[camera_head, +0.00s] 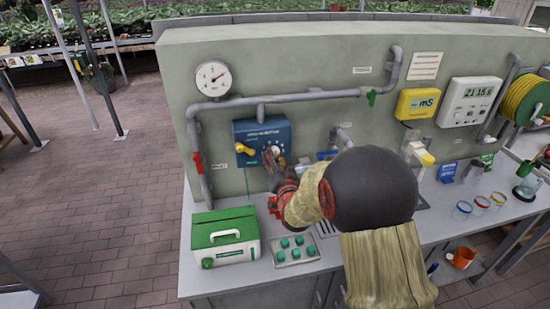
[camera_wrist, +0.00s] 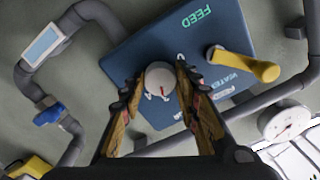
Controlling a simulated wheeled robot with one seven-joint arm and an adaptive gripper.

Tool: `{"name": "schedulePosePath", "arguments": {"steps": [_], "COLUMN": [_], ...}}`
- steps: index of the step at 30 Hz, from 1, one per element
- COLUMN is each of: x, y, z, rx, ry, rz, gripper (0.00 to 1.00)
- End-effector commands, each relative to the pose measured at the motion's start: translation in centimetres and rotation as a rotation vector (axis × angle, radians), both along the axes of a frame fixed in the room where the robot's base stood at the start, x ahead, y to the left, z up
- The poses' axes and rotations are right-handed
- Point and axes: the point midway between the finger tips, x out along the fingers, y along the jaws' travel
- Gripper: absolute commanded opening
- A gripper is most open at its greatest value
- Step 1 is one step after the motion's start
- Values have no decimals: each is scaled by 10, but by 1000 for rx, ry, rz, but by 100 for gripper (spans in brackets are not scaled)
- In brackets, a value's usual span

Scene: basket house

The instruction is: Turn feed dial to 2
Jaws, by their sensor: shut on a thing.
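The feed dial (camera_wrist: 160,80) is a round white knob with a red pointer mark. It sits on a blue panel (camera_head: 251,131) fixed to the grey-green wall; the panel's "FEED" lettering shows in the wrist view (camera_wrist: 197,16). My gripper (camera_wrist: 158,86) is shut on the dial, one finger on each side. In the head view my gripper (camera_head: 275,160) reaches the panel's lower right part, and my arm hides some of what is near it. The numbers around the dial are mostly hidden by the fingers, so its setting cannot be read.
A yellow lever (camera_head: 244,149) sticks out left of the dial on the same panel. Grey pipes with a red valve handle (camera_head: 198,162) run around it. A green-and-white box (camera_head: 224,238) and a tray of green pieces (camera_head: 296,250) stand on the counter below.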

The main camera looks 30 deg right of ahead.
Motion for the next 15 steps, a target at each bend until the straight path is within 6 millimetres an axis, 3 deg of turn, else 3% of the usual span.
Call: {"name": "schedulePosePath", "arguments": {"steps": [3, 15], "x": [0, 0], "y": [0, 0], "z": [0, -2], "rx": [0, -83], "ry": [0, 22], "rz": [-1, 0], "gripper": [6, 6]}}
